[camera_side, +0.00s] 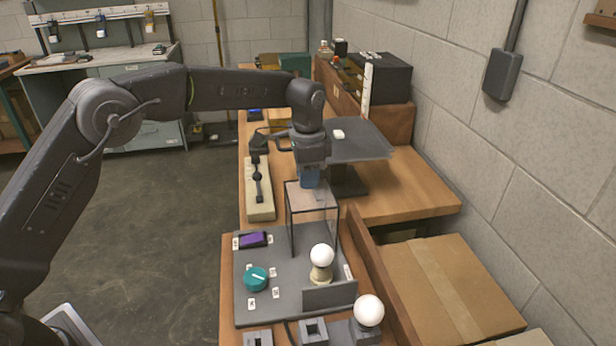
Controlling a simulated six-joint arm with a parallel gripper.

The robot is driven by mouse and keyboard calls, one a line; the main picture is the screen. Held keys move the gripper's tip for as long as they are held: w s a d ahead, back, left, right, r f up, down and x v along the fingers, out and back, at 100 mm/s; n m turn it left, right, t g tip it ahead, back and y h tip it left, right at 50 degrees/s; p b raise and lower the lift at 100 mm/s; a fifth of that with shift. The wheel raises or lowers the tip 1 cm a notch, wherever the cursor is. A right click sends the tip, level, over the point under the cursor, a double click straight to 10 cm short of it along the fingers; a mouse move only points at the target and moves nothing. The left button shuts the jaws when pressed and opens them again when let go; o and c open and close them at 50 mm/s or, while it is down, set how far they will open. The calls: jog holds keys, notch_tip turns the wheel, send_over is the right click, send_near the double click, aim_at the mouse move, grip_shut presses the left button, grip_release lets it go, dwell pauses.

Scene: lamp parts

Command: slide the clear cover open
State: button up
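The clear cover (301,238) is a see-through box with dark edges. It stands upright at the back of a grey board (245,303). A white bulb (322,256) in a cream holder (320,275) stands just in front of the cover, apparently outside it. My gripper (309,182) points down at the cover's top, with its blue part at the top's back edge. I cannot tell whether it touches the cover, and its fingertips are too small and hidden to show a gap.
The board also carries a teal knob (256,279), a purple display (252,239) and a low grey panel (330,295) in front of the bulb. A second white bulb (369,310) stands at the front right. A wooden rail (375,265) runs along the right side.

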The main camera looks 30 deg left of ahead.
jog(key=o, duration=0.3)
jog(key=shift+o, duration=0.2)
notch_tip(320, 180, up, 14)
dwell(0.5)
dwell(0.3)
